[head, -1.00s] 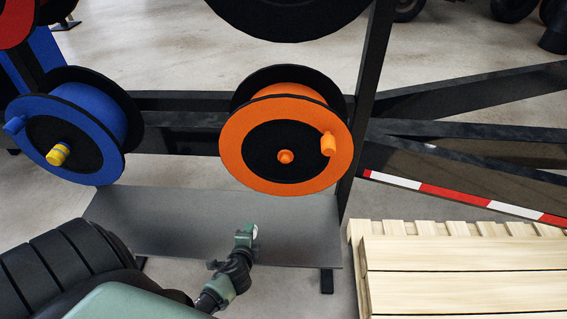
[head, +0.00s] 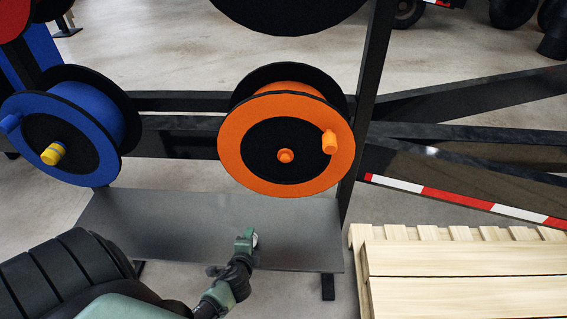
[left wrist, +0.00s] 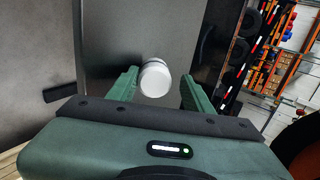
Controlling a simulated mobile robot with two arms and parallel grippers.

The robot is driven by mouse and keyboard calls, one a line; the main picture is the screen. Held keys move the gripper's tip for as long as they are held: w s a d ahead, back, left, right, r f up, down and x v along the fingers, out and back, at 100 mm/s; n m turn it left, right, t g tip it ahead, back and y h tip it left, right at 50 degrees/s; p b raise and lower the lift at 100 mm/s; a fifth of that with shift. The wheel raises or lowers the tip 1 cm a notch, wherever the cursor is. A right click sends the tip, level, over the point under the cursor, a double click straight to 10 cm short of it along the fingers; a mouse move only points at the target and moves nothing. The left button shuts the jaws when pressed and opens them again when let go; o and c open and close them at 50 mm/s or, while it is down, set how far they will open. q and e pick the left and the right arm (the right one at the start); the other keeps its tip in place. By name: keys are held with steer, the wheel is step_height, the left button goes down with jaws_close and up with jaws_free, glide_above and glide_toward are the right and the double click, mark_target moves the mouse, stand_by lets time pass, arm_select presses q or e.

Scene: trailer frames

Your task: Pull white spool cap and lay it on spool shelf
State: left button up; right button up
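The white spool cap (left wrist: 155,78) is a short white cylinder between the two green fingers of my left gripper (left wrist: 160,88) in the left wrist view. It sits near the left finger, with a clear gap to the right finger, so the gripper is open. I cannot tell whether the cap touches the left finger. In the head view my left gripper (head: 247,242) is over the right part of the grey metal spool shelf (head: 160,225), with a small bit of white at its tip. Whether the cap rests on the shelf is unclear. My right gripper is not in view.
An orange spool (head: 233,150) with an orange hub cap (head: 286,156) hangs above the shelf. A blue spool (head: 100,130) with a yellow cap (head: 53,154) hangs at the left. A black rack post (head: 366,100) and wooden pallet (head: 460,260) stand right. The shelf's left part is bare.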

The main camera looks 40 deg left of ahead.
arm_select(q)
steer(key=shift+s+d+f, duration=0.2)
steer(key=shift+s+f, duration=0.15)
steer(key=shift+f, duration=0.15)
steer(key=shift+o, duration=0.7)
steer(key=shift+s, duration=0.1)
steer(key=shift+d+f, duration=0.1)
steer(key=shift+s+d+r+p, duration=0.3)
steer(key=shift+s+r+p, duration=0.15)
steer(key=shift+r+p, duration=0.15)
steer(key=shift+s+d+r+p, duration=0.15)
steer(key=shift+s+r+p, duration=0.2)
steer(key=shift+r, duration=0.25)
steer(key=shift+s+d+r+p, duration=0.2)
steer(key=shift+r+p, duration=0.2)
steer(key=shift+r, duration=0.15)
steer(key=shift+s+d+r+p, duration=0.2)
steer(key=shift+s+r+p, duration=0.25)
steer(key=shift+r, duration=0.15)
